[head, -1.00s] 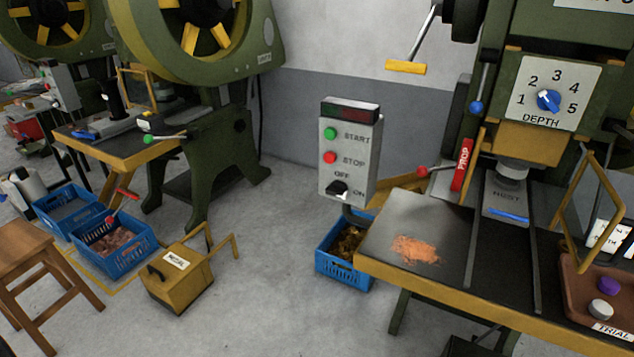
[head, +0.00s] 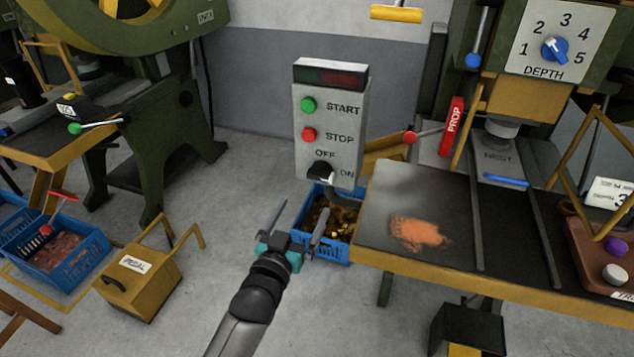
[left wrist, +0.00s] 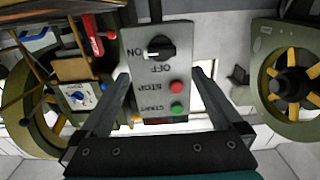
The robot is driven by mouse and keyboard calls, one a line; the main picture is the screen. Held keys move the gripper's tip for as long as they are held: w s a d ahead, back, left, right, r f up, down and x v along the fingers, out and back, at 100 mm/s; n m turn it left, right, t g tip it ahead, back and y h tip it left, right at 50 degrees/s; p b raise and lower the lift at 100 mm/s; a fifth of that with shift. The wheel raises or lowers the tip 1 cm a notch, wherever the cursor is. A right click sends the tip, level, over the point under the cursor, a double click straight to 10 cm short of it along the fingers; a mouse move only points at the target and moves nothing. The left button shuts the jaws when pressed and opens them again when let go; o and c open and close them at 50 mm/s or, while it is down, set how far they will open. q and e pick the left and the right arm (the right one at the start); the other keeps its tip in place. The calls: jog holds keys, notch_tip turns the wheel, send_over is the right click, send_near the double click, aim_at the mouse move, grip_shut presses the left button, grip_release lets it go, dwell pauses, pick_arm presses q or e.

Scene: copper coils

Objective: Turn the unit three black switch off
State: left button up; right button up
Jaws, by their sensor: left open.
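The black switch (head: 320,173) is a rotary knob low on a grey control box (head: 350,130), below the green START and red STOP buttons. OFF is printed above it and ON to its right. In the left wrist view the switch (left wrist: 160,48) appears upside down, and its pale mark seems to lie on the ON side. My left gripper (head: 304,208) is open and empty, below and in front of the box. In the left wrist view the open fingers (left wrist: 160,76) frame the box face, apart from the switch. My right gripper is not in view.
The green press with a DEPTH dial (head: 555,49) and its worktable (head: 450,280) stand right of the box. A blue crate (head: 335,252) is below the box. A yellow pedal box (head: 150,290) is on the floor at left. Open floor lies between.

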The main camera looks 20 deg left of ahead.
aim_at(319, 179)
pick_arm(q)
jog(key=w+b, duration=0.3)
jog(key=w, duration=0.6)
jog(key=shift+w+d, duration=0.1)
jog(key=shift+d, duration=0.05)
jog(key=shift+w+b, duration=0.35)
jog(key=shift+w, duration=0.6)
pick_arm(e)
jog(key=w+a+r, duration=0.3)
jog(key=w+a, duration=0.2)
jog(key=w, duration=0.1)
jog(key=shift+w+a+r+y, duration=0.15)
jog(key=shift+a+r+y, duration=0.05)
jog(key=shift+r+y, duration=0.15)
pick_arm(q)
jog(key=c, duration=1.2)
jog(key=shift+c, duration=0.2)
